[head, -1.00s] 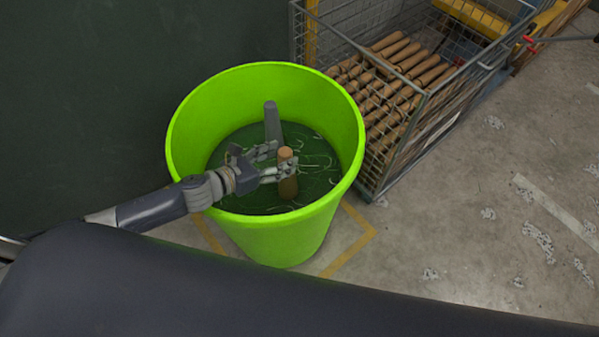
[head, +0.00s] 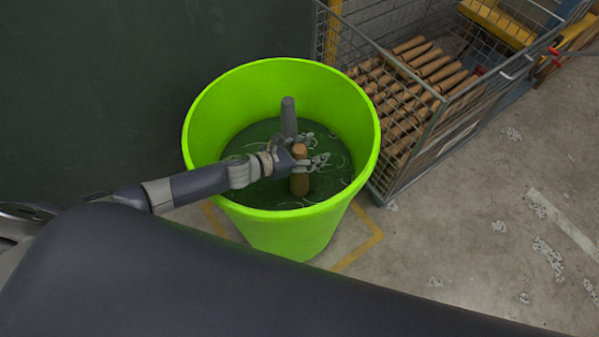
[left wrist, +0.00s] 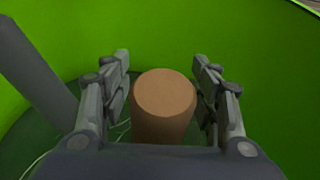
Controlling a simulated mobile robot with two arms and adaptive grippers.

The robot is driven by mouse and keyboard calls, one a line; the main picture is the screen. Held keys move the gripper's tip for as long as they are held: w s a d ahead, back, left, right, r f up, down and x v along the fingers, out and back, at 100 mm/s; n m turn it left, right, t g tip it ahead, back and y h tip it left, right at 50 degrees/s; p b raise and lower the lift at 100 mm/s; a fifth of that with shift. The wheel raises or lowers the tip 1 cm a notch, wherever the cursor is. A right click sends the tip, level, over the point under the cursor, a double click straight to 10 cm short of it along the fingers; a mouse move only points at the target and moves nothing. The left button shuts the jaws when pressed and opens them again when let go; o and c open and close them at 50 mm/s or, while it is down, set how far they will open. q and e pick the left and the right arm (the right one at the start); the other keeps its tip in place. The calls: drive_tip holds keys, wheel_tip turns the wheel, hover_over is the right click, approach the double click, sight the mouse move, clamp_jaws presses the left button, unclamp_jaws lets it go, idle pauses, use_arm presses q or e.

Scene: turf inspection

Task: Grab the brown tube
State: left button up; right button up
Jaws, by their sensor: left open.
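The brown tube (head: 299,182) stands upright inside a bright green bucket (head: 282,228). In the left wrist view the tube's flat round top (left wrist: 165,95) is centred between the fingers. My left gripper (head: 312,150) is inside the bucket, open, with its fingers on either side of the tube's upper part. The left wrist view shows a gap between the tube and each finger (left wrist: 164,92). The gripper hides part of the tube in the head view. My right gripper is not in view.
A grey tube (head: 288,115) stands in the bucket behind the gripper, and also shows at left in the left wrist view (left wrist: 35,70). A wire cage (head: 392,185) holding several brown tubes stands right of the bucket. A dark wall is behind. The floor at right is clear.

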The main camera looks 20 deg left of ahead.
use_arm(q)
drive_tip(key=shift+c, duration=0.6)
drive_tip(key=c, duration=1)
drive_tip(key=shift+c, duration=0.5)
